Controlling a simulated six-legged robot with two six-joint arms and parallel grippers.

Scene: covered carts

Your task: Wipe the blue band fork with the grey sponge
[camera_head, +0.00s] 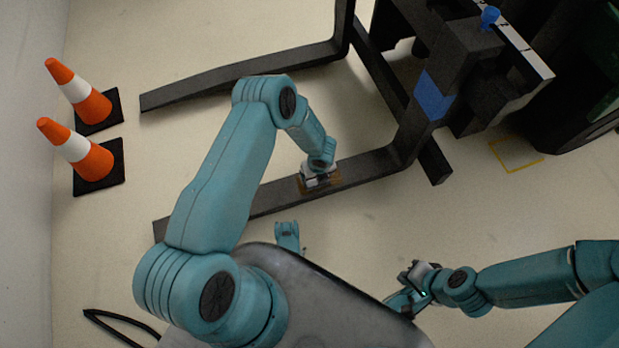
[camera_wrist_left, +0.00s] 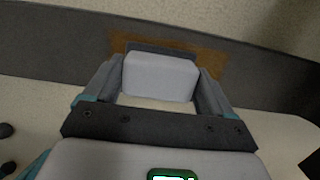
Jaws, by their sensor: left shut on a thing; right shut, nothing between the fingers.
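The blue band fork (camera_head: 372,163) is the nearer dark fork in the head view, with a blue band (camera_head: 433,96) on its upright end. A brown smear (camera_head: 334,184) lies on its top; in the left wrist view the smear (camera_wrist_left: 213,61) shows around the sponge. My left gripper (camera_head: 317,180) is shut on the pale grey sponge (camera_wrist_left: 160,76), over the smear. The sponge looks to be at the fork's surface, but I cannot tell if it touches. My right gripper (camera_head: 412,284) is shut and empty, low at the right, away from the fork.
A second dark fork (camera_head: 230,73) runs behind the first one. Two orange and white cones (camera_head: 78,92) (camera_head: 76,151) stand on black bases by the left wall. A blue knob (camera_head: 489,17) tops the dark machine. Pale floor is clear between the forks.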

